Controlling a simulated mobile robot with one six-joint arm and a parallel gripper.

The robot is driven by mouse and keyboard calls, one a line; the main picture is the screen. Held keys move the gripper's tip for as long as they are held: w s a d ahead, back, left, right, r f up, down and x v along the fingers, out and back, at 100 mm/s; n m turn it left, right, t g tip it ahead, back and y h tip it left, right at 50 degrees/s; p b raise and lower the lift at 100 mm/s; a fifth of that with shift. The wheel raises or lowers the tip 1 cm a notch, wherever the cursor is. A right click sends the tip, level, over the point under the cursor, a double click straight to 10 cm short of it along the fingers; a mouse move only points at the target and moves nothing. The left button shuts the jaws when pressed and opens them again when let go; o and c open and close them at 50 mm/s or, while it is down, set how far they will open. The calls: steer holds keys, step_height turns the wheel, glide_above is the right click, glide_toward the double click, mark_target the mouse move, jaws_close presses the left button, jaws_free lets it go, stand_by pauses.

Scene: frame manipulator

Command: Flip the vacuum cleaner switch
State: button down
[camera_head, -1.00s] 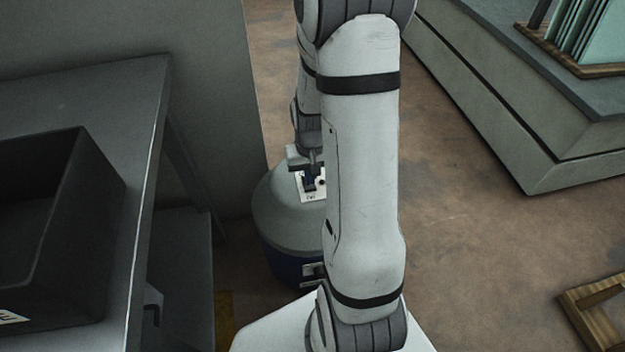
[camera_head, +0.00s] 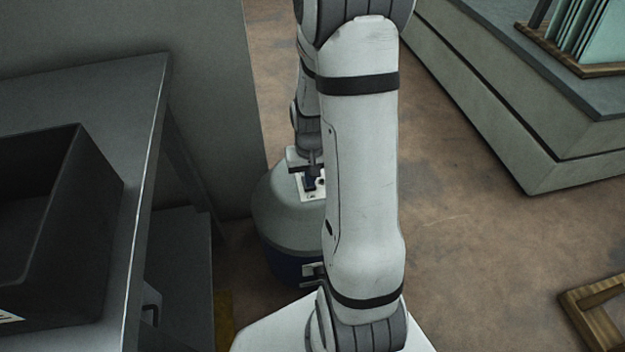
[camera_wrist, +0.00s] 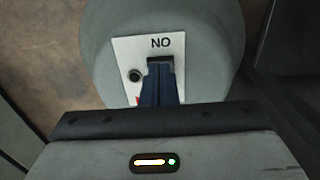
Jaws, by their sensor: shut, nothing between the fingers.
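The vacuum cleaner (camera_head: 283,217) stands on the floor, with a grey domed top and a dark blue lower body. It also fills the top of the wrist view (camera_wrist: 210,40). A white switch plate (camera_wrist: 124,62) on the dome carries the letters "NO", a round black knob (camera_wrist: 135,75) and a dark switch (camera_wrist: 160,63). My gripper (camera_wrist: 160,82) is shut and empty, its dark blue fingers pointing at the plate just below the switch. The fingertips overlap the switch in view, so I cannot tell whether they touch it. In the head view my gripper (camera_head: 310,182) is over the plate.
A grey table (camera_head: 145,140) with a black bin (camera_head: 95,210) stands at the left. A grey platform (camera_head: 520,140) with a rack of glass panes (camera_head: 585,30) is at the right. A wooden frame (camera_head: 600,315) lies at the lower right. The floor between is clear.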

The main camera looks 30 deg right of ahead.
steer(key=shift+f+b, duration=0.4)
steer(key=shift+f, duration=0.15)
steer(key=shift+r, duration=0.1)
steer(key=shift+r+p, duration=2.9)
steer(key=shift+r, duration=0.65)
steer(key=shift+f, duration=0.1)
steer(key=shift+w, duration=0.1)
steer(key=s+a+r+n+t+p, duration=0.1)
steer(key=s+a+r+p, duration=0.2)
steer(key=r, duration=0.8)
steer(key=s+a+r+n+p, duration=0.1)
steer(key=s+a+r+p, duration=0.3)
steer(key=r+p, duration=0.3)
steer(key=s+a+r+n+t+p, duration=0.1)
steer(key=s+a+r+p, duration=0.3)
steer(key=r, duration=1.3)
steer(key=shift+s+t+p, duration=0.3)
steer(key=shift+s+p, duration=0.3)
steer(key=shift+p, duration=0.4)
